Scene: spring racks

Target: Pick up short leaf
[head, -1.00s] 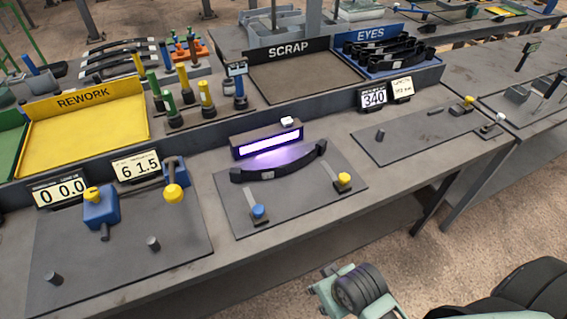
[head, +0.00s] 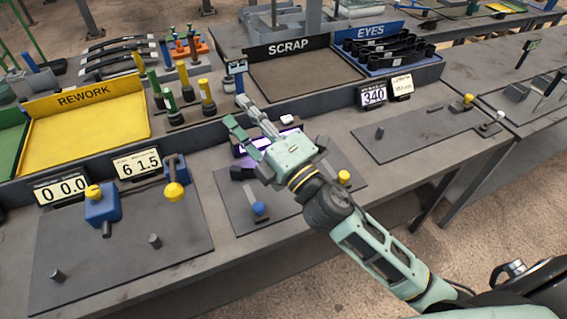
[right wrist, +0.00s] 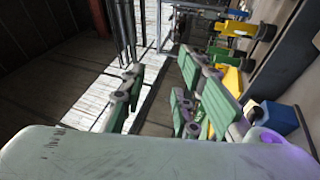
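A dark curved leaf lies on the middle fixture plate (head: 237,217) in the head view. Only its left end (head: 241,173) shows there; my right arm hides the rest. More dark leaves (head: 115,60) lie on a rack at the back left. I cannot tell which leaf is the short one. My right gripper (head: 235,109) is above the lit lamp bar and the plate, pointing to the back left. Its fingers are apart with nothing between them. The right wrist view also shows the spread green finger pads (right wrist: 160,98). My left gripper is not in view.
A yellow REWORK tray (head: 85,125) is at left, an empty SCRAP tray (head: 305,78) behind, and a blue EYES tray (head: 424,62) with dark parts behind right. Colored upright tools (head: 207,97) stand behind the gripper. The right plate (head: 410,135) is largely clear.

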